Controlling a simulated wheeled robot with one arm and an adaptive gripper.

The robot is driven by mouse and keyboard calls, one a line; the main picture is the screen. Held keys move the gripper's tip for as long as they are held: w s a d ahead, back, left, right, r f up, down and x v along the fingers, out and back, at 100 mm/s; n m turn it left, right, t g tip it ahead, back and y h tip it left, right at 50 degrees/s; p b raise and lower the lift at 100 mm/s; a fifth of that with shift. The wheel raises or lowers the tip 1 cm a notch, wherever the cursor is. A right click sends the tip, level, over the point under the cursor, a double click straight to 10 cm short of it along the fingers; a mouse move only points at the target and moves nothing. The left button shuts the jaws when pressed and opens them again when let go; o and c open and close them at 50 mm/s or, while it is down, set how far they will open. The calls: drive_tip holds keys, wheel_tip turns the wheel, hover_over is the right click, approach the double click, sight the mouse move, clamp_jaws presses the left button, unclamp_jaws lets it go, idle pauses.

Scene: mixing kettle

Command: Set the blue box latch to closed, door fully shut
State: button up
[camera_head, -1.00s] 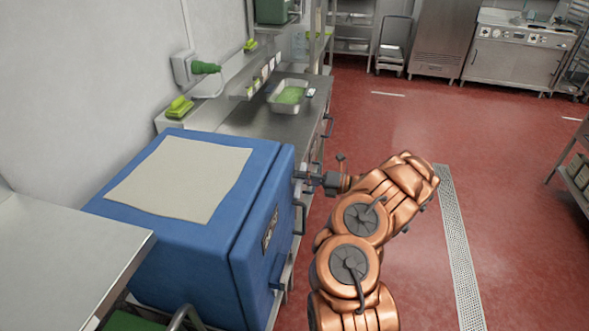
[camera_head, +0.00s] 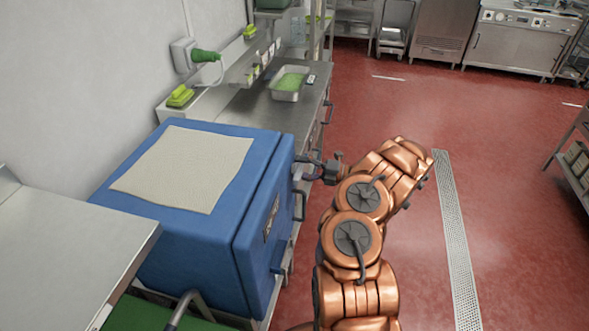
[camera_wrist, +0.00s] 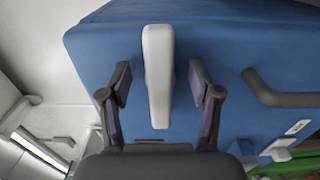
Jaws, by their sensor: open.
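The blue box (camera_head: 190,245) stands at the left in the head view, with a cloth (camera_head: 185,167) on its top. Its door (camera_head: 262,235) forms the right side and looks flush with the body, with a thin seam between them. In the wrist view the pale grey latch (camera_wrist: 158,45) is a long bar lying nearly upright in the picture against the blue face. My gripper (camera_wrist: 160,84) is open, with one finger on each side of the latch and a gap visible on both sides. In the head view my gripper (camera_head: 311,169) is at the door's far edge.
A dark bar handle (camera_wrist: 285,99) sticks out of the blue face right of my gripper. A steel counter (camera_head: 275,115) with a tray of green contents (camera_head: 289,84) is behind the box. A steel table (camera_head: 60,250) is at the near left. Red floor (camera_head: 400,110) is free on the right.

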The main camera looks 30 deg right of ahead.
drive_tip(key=v, duration=0.7)
idle(0.6)
